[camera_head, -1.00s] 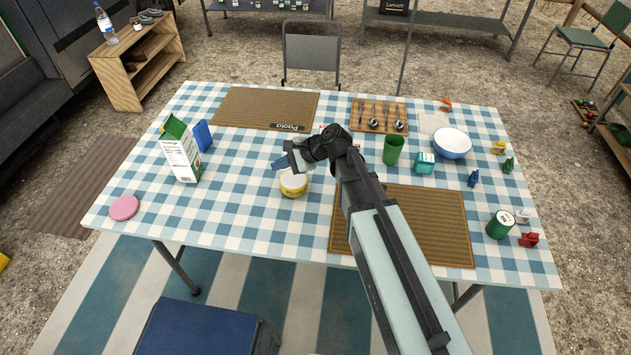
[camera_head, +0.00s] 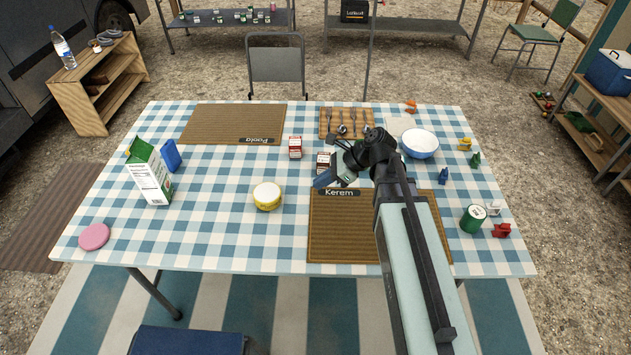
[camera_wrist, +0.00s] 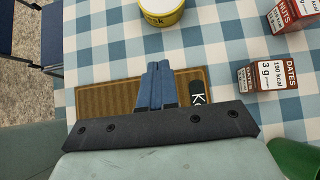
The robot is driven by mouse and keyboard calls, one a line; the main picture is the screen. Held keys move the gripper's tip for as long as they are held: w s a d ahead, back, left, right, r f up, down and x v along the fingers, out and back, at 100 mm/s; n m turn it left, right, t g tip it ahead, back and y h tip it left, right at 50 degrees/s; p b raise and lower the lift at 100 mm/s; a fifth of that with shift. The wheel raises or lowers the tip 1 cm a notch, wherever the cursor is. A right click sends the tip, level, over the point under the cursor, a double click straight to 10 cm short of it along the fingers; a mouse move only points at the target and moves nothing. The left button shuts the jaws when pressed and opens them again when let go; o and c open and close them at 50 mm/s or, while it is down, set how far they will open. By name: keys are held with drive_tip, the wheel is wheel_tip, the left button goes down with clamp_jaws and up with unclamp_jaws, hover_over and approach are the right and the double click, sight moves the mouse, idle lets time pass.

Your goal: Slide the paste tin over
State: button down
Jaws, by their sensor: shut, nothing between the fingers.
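A low round tin (camera_head: 267,196), yellow with a white lid, stands upright on the checked cloth, left of the Kerem mat (camera_head: 345,240). The wrist view shows its lower side (camera_wrist: 162,12) at the top edge, with letters ending in "sk". A green tin (camera_head: 473,219) with a pale top stands at the right; I cannot read its label. My gripper (camera_head: 322,181) is shut and empty above the Kerem mat's back left corner, right of the yellow tin and apart from it. Its blue fingers (camera_wrist: 158,80) lie together in the wrist view.
A nuts box (camera_head: 295,147) and a dates box (camera_head: 323,160) stand behind the mat, the dates box close to my gripper. A milk carton (camera_head: 150,172) and pink disc (camera_head: 94,237) are at left, a bowl (camera_head: 420,144) at back right. Cloth around the yellow tin is clear.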

sight(280, 199)
drive_tip(key=x, duration=0.7)
drive_tip(key=shift+a+f, duration=0.2)
drive_tip(key=shift+a, duration=0.05)
drive_tip(key=shift+a+f, duration=0.15)
drive_tip(key=shift+a, duration=1.95)
drive_tip(key=shift+a, duration=0.1)
drive_tip(key=a, duration=2)
drive_tip(key=shift+a, duration=0.15)
drive_tip(key=d, duration=0.4)
drive_tip(key=shift+s+d, duration=0.1)
drive_tip(key=shift+d, duration=0.1)
drive_tip(key=v, duration=0.9)
drive_tip(key=shift+d+r, duration=0.2)
drive_tip(key=shift+r, duration=0.2)
